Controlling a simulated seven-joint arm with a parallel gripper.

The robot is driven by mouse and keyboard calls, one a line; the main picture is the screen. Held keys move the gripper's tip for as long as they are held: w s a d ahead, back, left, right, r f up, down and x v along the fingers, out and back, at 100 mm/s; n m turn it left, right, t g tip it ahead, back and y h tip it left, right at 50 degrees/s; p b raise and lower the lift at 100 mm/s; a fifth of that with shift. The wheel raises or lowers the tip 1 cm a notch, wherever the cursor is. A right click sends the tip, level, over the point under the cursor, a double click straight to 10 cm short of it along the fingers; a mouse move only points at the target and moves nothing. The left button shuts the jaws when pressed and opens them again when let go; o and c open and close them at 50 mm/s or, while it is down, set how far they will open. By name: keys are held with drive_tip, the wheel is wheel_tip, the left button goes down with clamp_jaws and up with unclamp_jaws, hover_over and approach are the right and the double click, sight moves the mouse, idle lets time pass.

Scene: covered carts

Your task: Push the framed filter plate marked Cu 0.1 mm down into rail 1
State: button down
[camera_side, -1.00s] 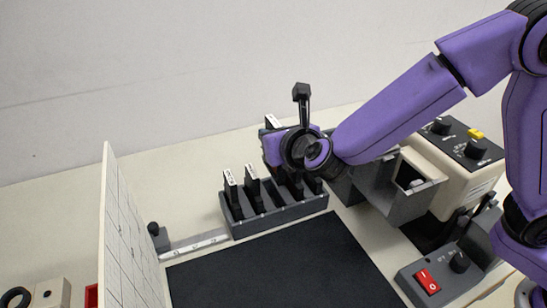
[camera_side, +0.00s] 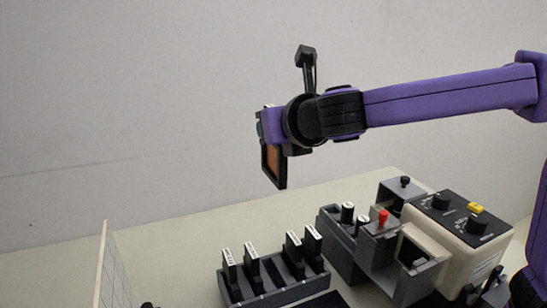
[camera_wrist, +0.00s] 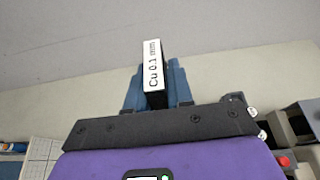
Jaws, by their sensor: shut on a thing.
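My gripper (camera_side: 268,124) is shut on a framed filter plate (camera_side: 272,166), which hangs upright in the air above the rack, with a black frame and copper-coloured middle. In the wrist view the plate's white label (camera_wrist: 153,66) reads "Cu 0.1 mm", between the blue fingers of my gripper (camera_wrist: 156,86). The plate touches nothing below it. A grey slotted device (camera_side: 397,268) with an open-fronted bay stands lower right of the plate. I cannot tell which part is rail 1.
A grey rack (camera_side: 262,296) below holds several other labelled black plates, with an empty gap in the middle. A cream control box (camera_side: 470,240) with black knobs stands at the right. A white gridded panel (camera_side: 112,275) stands at lower left. The air around the plate is clear.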

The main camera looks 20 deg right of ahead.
drive_tip(key=shift+r, duration=0.95)
drive_tip(key=s+d, duration=0.8)
drive_tip(key=d, duration=0.3)
drive_tip(key=s+d, duration=0.8)
drive_tip(key=d, duration=0.3)
drive_tip(key=shift+s+a+f, duration=0.1)
drive_tip(key=shift+a+f, duration=0.05)
drive_tip(key=shift+f, duration=1.15)
drive_tip(key=shift+s+a+f, duration=0.1)
drive_tip(key=shift+a+f, duration=0.05)
drive_tip(key=shift+f, duration=1.15)
drive_tip(key=shift+f, duration=2.9)
drive_tip(key=shift+f, duration=2.95)
